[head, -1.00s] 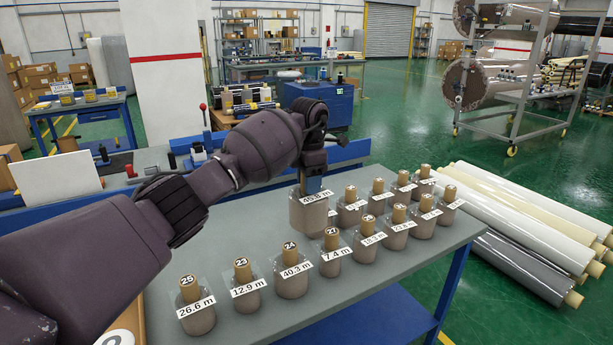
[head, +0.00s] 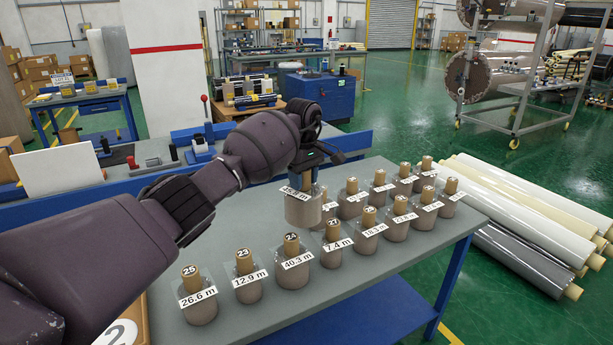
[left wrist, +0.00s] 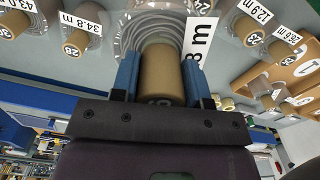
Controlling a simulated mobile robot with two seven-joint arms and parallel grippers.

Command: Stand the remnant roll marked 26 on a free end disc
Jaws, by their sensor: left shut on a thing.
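My left gripper (head: 310,166) is shut on the core of a grey-brown remnant roll (head: 302,210). The roll hangs core up in front of the back row; I cannot tell how far it is above the bench. In the left wrist view, the fingers (left wrist: 160,82) stand on both sides of its tan core (left wrist: 159,75). Its white length tag (left wrist: 199,40) ends in "8 m". The core's number is cut off by the gripper, so I cannot confirm 26. No bare end disc can be made out. My right gripper is not in view.
Several remnant rolls stand in two rows on the grey bench (head: 240,230), including roll 24 (head: 294,268) and roll 27 (head: 333,245). A wooden tray (left wrist: 272,73) with a round 1 plate shows in the left wrist view. Long rolls (head: 530,215) lie right of the bench.

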